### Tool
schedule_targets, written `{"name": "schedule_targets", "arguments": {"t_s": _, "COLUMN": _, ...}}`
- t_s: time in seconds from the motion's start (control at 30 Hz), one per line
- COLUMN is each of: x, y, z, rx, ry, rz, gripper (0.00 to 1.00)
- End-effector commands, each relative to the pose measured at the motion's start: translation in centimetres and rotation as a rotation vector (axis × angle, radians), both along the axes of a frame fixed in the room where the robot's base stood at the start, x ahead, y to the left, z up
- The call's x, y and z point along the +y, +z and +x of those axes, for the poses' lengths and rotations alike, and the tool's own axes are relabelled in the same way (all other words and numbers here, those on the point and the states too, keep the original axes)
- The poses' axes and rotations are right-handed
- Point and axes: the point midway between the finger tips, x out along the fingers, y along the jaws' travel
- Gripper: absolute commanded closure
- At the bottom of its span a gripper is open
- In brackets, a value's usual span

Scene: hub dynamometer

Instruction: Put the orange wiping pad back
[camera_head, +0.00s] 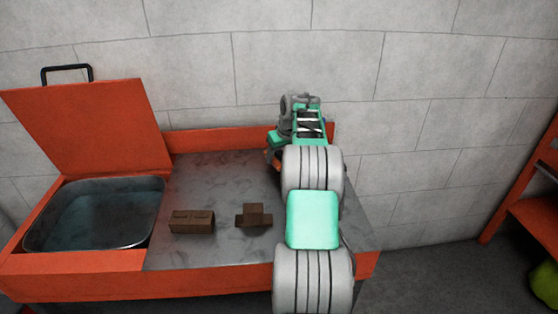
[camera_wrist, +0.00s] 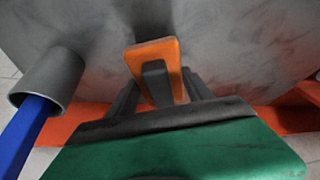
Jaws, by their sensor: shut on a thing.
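The orange wiping pad (camera_wrist: 150,47) shows in the wrist view, with a dark grip block on it. My gripper (camera_wrist: 157,84) is shut on that block, one finger on each side. The pad is over or against the grey metal worktop (camera_wrist: 235,45); I cannot tell whether it touches. In the head view my arm covers most of the gripper and pad, at the right part of the orange bench's worktop (camera_head: 215,180).
A grey tube (camera_wrist: 50,80) with a blue handle (camera_wrist: 28,130) is left of my gripper in the wrist view. Two brown blocks (camera_head: 192,222) (camera_head: 253,217) stand mid-worktop. A water basin (camera_head: 95,215) with raised orange lid (camera_head: 90,125) is at left. A wall (camera_head: 200,60) stands behind.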

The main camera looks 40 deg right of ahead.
Motion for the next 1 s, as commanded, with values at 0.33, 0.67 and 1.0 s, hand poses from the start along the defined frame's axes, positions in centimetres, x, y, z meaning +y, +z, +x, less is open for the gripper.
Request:
{"name": "schedule_targets", "arguments": {"t_s": 0.33, "x": 0.2, "y": -2.7, "z": -0.1, "rx": 0.002, "ry": 0.001, "rz": 0.001, "gripper": 0.79}}
{"name": "schedule_targets", "arguments": {"t_s": 0.67, "x": 0.2, "y": -3.8, "z": -0.1, "rx": 0.003, "ry": 0.001, "rz": 0.004, "gripper": 0.79}}
{"name": "schedule_targets", "arguments": {"t_s": 1.0, "x": 0.4, "y": -4.7, "z": -0.3, "rx": 0.012, "ry": 0.001, "rz": 0.011, "gripper": 0.29}}
